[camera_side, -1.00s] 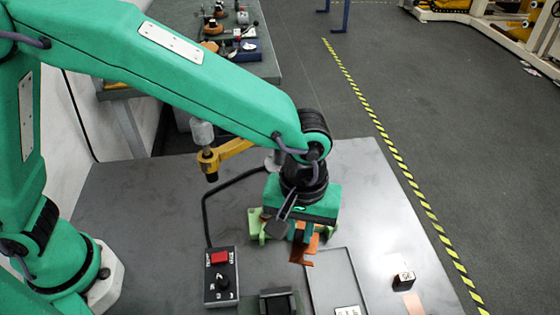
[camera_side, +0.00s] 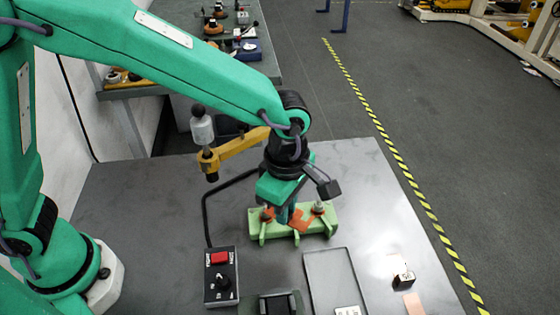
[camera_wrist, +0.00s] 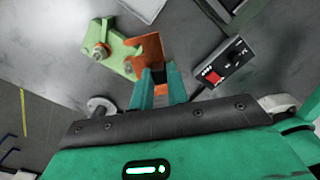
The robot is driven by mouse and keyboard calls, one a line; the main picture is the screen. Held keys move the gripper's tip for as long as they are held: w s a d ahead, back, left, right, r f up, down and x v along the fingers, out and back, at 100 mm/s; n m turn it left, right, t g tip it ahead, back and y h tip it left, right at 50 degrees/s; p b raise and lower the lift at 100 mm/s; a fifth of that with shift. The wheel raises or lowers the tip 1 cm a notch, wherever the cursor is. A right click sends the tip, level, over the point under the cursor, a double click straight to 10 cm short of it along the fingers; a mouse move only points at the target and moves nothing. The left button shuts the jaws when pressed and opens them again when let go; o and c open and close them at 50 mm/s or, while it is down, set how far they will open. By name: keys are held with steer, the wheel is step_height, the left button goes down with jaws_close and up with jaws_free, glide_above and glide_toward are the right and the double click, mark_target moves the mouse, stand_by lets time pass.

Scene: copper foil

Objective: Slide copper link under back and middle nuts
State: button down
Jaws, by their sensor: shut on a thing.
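The pale green fixture (camera_side: 290,232) stands on the table and carries nuts on posts. One nut (camera_side: 318,208) shows at its right end and another nut (camera_side: 266,214) at its left end; my gripper hides part of the middle. My gripper (camera_side: 284,222) points down over the fixture, shut on the orange copper link (camera_side: 302,222). In the wrist view the link (camera_wrist: 149,48) stands up from between my fingertips (camera_wrist: 158,76), beside the green fixture (camera_wrist: 118,50). A nut with orange copper around it (camera_wrist: 101,52) shows left of the link. I cannot tell whether the held link is under any nut.
A control box with a red button (camera_side: 220,275) sits in front left of the fixture. A grey tray (camera_side: 335,283) lies in front right. A yellow arm with a grey knob (camera_side: 235,148) stands behind.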

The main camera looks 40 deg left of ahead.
steer(key=n, duration=0.2)
steer(key=a+n, duration=0.1)
steer(key=n, duration=0.1)
steer(key=a+n, duration=0.1)
steer(key=n, duration=0.1)
steer(key=shift+w, duration=0.4)
steer(key=shift+f, duration=0.25)
steer(key=shift+f, duration=2.85)
steer(key=shift+f, duration=0.6)
steer(key=shift+w+a, duration=0.8)
steer(key=shift+w, duration=0.2)
stand_by(1.7)
steer(key=shift+f, duration=0.15)
stand_by(0.5)
